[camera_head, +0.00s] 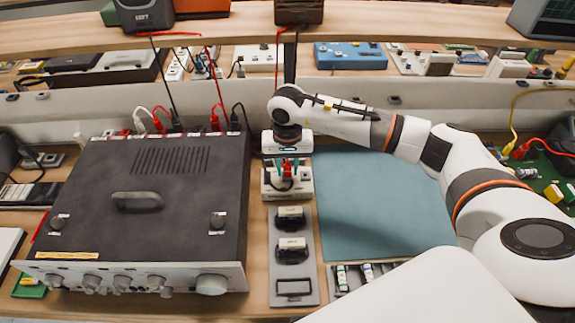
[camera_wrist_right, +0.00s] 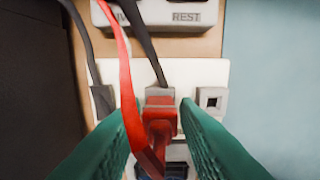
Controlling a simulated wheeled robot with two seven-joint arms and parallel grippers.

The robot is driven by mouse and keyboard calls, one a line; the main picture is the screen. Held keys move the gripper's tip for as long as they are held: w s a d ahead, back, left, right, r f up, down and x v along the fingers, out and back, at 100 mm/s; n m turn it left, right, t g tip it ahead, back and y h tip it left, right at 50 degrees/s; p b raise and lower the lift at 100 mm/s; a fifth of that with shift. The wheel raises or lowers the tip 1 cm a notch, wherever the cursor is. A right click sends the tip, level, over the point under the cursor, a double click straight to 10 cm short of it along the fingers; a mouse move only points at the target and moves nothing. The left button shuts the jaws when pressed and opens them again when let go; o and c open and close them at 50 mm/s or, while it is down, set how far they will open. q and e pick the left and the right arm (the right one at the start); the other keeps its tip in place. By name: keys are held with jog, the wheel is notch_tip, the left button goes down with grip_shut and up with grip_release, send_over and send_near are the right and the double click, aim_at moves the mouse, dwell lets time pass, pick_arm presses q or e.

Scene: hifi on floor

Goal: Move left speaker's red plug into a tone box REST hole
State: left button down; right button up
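A red plug (camera_wrist_right: 160,122) is in the middle of the right wrist view, at a white box (camera_wrist_right: 215,72) with an empty square hole on its right. Whether it is seated is hidden. My right gripper (camera_wrist_right: 160,108) has its green fingers on either side of the plug, with narrow gaps. In the head view it is over the white box (camera_head: 303,193), with red between the fingertips (camera_head: 289,168). A red cable (camera_wrist_right: 125,75) crosses the left finger. A box marked REST (camera_wrist_right: 187,17) is at the top of the wrist view; its holes are out of sight. My left gripper is not in view.
A dark amplifier (camera_head: 175,200) with several red, white and black plugs at its back stands left. A black plug (camera_wrist_right: 103,100) sits at the left of the white box. A grey rack (camera_head: 292,265) lies in front. A clear teal mat (camera_head: 375,205) is to the right.

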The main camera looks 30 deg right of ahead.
jog(key=shift+o, duration=1.3)
notch_tip(320, 180, up, 17)
jog(key=shift+p, duration=0.4)
